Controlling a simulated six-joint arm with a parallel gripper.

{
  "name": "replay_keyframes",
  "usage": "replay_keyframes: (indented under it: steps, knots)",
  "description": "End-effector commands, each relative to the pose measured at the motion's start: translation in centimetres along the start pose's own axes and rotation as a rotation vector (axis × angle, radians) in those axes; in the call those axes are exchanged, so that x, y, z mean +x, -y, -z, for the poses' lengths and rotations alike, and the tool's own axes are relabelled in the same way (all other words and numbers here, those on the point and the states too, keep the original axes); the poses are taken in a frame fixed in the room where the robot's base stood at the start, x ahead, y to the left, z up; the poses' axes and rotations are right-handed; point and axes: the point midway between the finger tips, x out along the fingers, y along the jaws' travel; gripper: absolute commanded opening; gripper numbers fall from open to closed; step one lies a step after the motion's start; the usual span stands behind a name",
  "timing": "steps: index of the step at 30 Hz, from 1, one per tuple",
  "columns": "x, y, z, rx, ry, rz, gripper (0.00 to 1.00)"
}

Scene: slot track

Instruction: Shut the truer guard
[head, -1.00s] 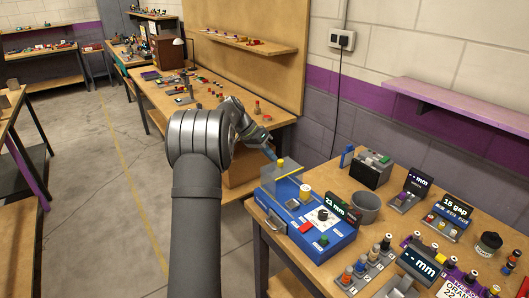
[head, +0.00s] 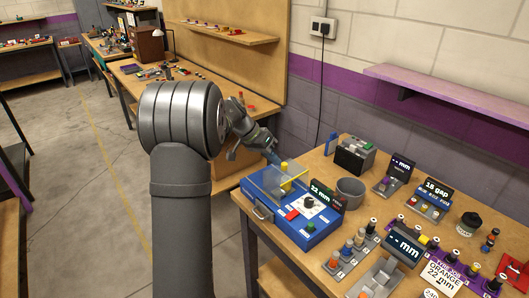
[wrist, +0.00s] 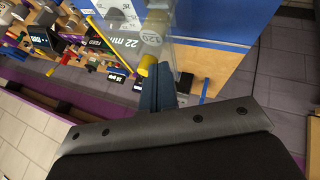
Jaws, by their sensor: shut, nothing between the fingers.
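The blue truer (head: 306,229) stands at the near left corner of the right-hand bench. Its clear guard (head: 262,184), with a yellow edge, sits tilted over the left part of the machine; how far it is from shut I cannot tell. A yellow knob (head: 285,168) stands up at the guard's far side and also shows in the wrist view (wrist: 144,72). My gripper (head: 275,159) is shut and empty, its blue fingertips (wrist: 157,70) right beside the knob. Whether they touch it or the guard is unclear. A yellow-and-white spool (wrist: 152,39) shows through the guard.
A grey cup (head: 350,193) and a dark box (head: 354,158) stand behind the truer. Numbered spool holders (head: 352,250) and displays (head: 404,245) fill the bench to the right. A wall shelf (head: 450,92) hangs above. Floor is open to the left.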

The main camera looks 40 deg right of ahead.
Motion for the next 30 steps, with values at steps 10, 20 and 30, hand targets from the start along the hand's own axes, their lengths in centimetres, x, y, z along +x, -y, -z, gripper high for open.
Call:
replay_keyframes:
  steps: [10,20,30]
  knots:
    - [0.3,-0.6,-0.2,0.000,0.004,-0.006,0.00]
    - [-0.7,1.4,-0.2,-0.003,0.002,-0.003,0.00]
    - [-7.6,3.4,-0.1,-0.001,-0.005,0.006,0.00]
